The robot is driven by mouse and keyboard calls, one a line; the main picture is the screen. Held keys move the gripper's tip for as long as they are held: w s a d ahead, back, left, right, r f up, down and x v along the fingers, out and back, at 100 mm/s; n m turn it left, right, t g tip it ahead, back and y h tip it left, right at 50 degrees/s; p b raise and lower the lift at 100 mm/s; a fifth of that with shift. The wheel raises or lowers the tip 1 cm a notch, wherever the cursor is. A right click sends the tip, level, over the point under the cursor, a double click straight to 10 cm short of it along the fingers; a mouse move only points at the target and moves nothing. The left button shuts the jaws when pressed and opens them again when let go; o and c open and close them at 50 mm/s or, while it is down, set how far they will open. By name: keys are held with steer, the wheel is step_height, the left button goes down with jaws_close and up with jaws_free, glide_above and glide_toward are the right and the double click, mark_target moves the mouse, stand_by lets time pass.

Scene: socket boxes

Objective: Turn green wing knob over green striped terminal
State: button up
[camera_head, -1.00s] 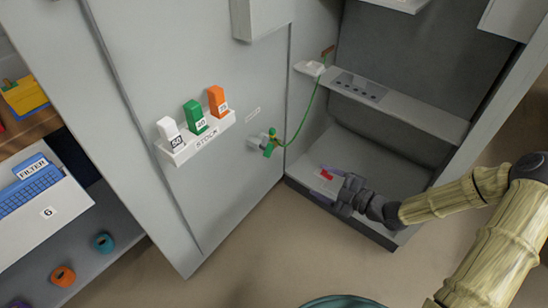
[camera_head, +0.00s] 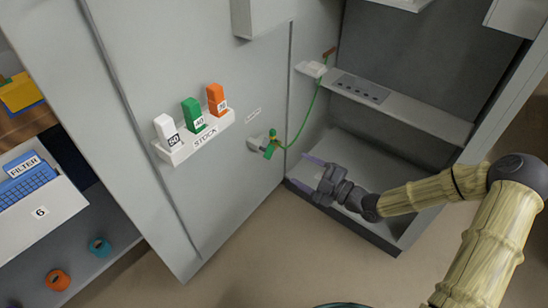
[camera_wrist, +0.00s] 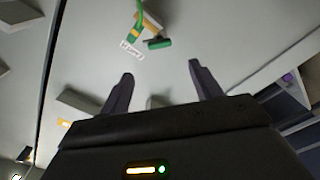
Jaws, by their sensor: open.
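The green wing knob (camera_head: 269,150) sits on a small pale terminal block (camera_head: 257,143) on the grey cabinet door. A thin green cable (camera_head: 303,120) runs from it up to a white fitting on the right. In the wrist view the green knob (camera_wrist: 158,43) shows at top centre, beside a yellow-and-green striped piece (camera_wrist: 136,32). My gripper (camera_head: 313,163) is to the right of and slightly below the knob, apart from it. In the wrist view my gripper (camera_wrist: 160,70) has its fingers spread with nothing between them, and the knob lies beyond the fingertips.
A STOCK rack (camera_head: 195,139) with white, green and orange blocks is on the door to the left. The cabinet's lower compartment and its shelf (camera_head: 400,108) are at right.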

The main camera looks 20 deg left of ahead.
mark_target(272, 154)
steer(key=b+x, duration=0.1)
steer(key=x, duration=0.4)
steer(key=b+x, duration=0.2)
steer(key=x, duration=0.3)
steer(key=shift+s+a+f, duration=0.1)
steer(key=shift+s+f, duration=0.05)
steer(key=shift+s, duration=0.05)
steer(key=shift+w+a, duration=0.2)
steer(key=shift+a, duration=0.15)
steer(key=shift+c, duration=0.2)
steer(key=shift+w, duration=0.1)
steer(key=c, duration=0.9)
